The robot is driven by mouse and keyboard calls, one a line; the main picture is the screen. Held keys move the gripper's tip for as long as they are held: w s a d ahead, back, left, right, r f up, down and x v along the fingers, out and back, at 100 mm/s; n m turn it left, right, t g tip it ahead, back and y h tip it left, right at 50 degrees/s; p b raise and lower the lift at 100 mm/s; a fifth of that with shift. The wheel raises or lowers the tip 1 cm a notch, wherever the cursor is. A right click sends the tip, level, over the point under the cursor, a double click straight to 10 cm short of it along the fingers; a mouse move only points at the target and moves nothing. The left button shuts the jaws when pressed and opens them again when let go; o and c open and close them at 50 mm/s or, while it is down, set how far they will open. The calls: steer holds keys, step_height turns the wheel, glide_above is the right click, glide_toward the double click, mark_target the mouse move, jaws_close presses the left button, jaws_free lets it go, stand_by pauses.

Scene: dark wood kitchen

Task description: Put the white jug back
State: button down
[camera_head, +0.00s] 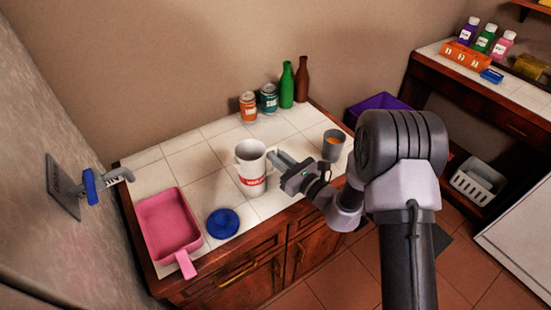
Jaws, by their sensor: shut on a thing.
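The white jug (250,172) with a red band and lettering is upright at the middle of the white tiled counter. My gripper (276,160) reaches it from the right and is shut on its right side, by the handle. The fingertips are small and partly hidden against the jug. I cannot tell whether the jug's base touches the counter or is just above it.
A grey cup (333,145) with orange contents stands right of my gripper. A pink pan (168,227) and blue disc (222,223) lie at the front left. Cans (248,106) and bottles (287,86) line the back. Left-back tiles (185,137) are clear.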

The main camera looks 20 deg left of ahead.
steer(key=shift+r, duration=0.1)
steer(key=c, duration=1.5)
jaws_free()
steer(key=shift+o, duration=0.2)
